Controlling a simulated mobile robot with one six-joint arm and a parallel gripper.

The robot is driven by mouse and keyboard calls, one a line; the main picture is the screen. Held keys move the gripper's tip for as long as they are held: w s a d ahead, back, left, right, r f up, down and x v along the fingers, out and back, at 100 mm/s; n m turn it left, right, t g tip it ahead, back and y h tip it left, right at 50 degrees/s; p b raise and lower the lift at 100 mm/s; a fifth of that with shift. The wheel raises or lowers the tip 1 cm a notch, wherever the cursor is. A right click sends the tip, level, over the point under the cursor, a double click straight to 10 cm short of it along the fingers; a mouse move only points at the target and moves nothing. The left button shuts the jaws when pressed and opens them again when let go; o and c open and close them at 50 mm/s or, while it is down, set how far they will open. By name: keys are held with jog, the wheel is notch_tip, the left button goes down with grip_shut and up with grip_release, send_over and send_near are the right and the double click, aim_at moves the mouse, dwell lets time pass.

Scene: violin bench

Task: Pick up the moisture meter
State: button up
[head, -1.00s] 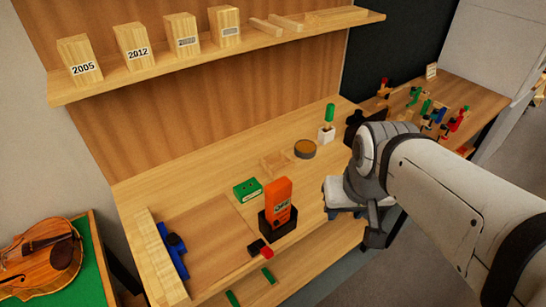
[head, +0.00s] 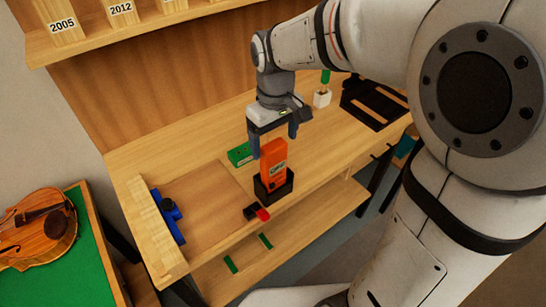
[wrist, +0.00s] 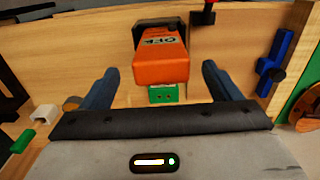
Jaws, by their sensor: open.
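The orange moisture meter (head: 274,160) stands upright in a black holder (head: 273,186) near the bench's front edge. My gripper (head: 274,146) is open and empty, pointing down, with its fingers above and around the meter's top in the head view. In the wrist view, the meter (wrist: 161,62) sits between the two spread fingers of my gripper (wrist: 160,88), with room on both sides. Its face reads "OFF". The holder shows only partly behind the meter there.
A small black and red object (head: 257,212) lies in front of the holder. A blue clamp (head: 168,212) is at the left, and a black rack (head: 374,102) at the back right.

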aim_at(273, 155)
notch_tip(273, 155, down, 6)
jog(key=shift+w+a+r+p, duration=0.1)
jog(key=shift+a+r+p, duration=0.05)
jog(key=shift+p, duration=0.2)
